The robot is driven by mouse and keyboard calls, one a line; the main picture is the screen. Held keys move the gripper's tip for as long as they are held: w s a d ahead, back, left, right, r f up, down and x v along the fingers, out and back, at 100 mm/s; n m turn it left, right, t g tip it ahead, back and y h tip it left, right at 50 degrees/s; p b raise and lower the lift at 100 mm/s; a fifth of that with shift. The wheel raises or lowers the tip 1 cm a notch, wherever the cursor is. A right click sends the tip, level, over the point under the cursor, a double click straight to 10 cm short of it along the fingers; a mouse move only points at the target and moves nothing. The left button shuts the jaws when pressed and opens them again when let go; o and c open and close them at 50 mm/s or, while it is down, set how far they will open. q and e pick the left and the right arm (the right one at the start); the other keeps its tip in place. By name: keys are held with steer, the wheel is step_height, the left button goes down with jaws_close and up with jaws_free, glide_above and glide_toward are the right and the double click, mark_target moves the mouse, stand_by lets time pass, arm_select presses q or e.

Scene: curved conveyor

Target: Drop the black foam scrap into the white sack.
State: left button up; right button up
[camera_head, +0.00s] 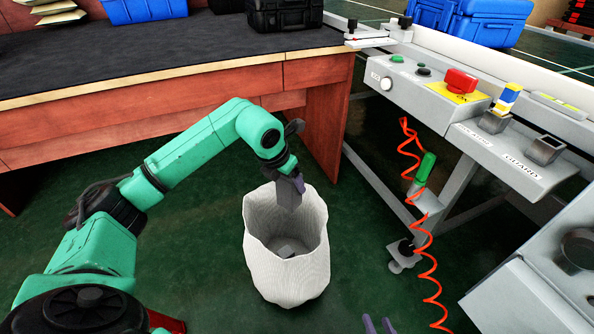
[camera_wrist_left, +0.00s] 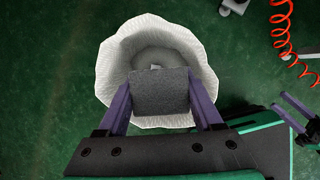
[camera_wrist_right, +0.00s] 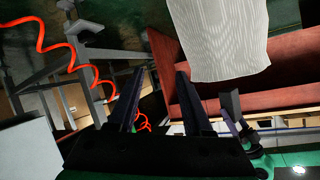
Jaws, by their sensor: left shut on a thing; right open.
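The black foam scrap (camera_wrist_left: 160,92) is a dark grey block between the two purple fingers of my left gripper (camera_wrist_left: 163,100). In the head view, my left gripper (camera_head: 290,192) points down with the dark scrap over the sack's opening. The white sack (camera_head: 287,280) stands open on the floor and also shows below the scrap in the left wrist view (camera_wrist_left: 115,75). A small grey piece (camera_head: 290,247) lies inside it. My right gripper (camera_wrist_right: 158,85) is open and empty. Its fingertips show at the bottom edge of the head view (camera_head: 378,326), right of the sack.
A red-brown workbench (camera_head: 200,105) with a dark top stands behind the sack. On the right is a grey conveyor frame (camera_head: 440,100) with a red button (camera_head: 460,81). A coiled orange hose (camera_head: 421,235) hangs from it. Green floor is clear around the sack.

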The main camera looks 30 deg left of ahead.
mark_target(289, 196)
arm_select(q)
steer(key=f+b, duration=0.1)
steer(key=f, duration=0.1)
steer(key=f+b, duration=0.2)
steer(key=shift+s+f, duration=0.2)
steer(key=shift+f, duration=0.05)
steer(key=shift+f+b, duration=0.4)
steer(key=shift+b, duration=0.15)
arm_select(e)
step_height(289, 196, down, 6)
steer(key=s+t, duration=0.1)
steer(key=shift+a+m, duration=0.15)
steer(key=shift+m, duration=0.15)
arm_select(q)
steer(key=shift+r, duration=0.1)
steer(key=o, duration=1.3)
steer(key=shift+o, duration=0.2)
steer(key=d+p+v, duration=0.1)
steer(key=p+v, duration=0.3)
steer(key=v, duration=1)
steer(key=shift+s+a+r+p, duration=0.2)
steer(key=shift+a+r+p, duration=0.05)
steer(key=shift+a+p, duration=0.2)
arm_select(e)
steer(key=shift+g, duration=0.5)
step_height(289, 196, up, 5)
steer(key=shift+r, duration=0.2)
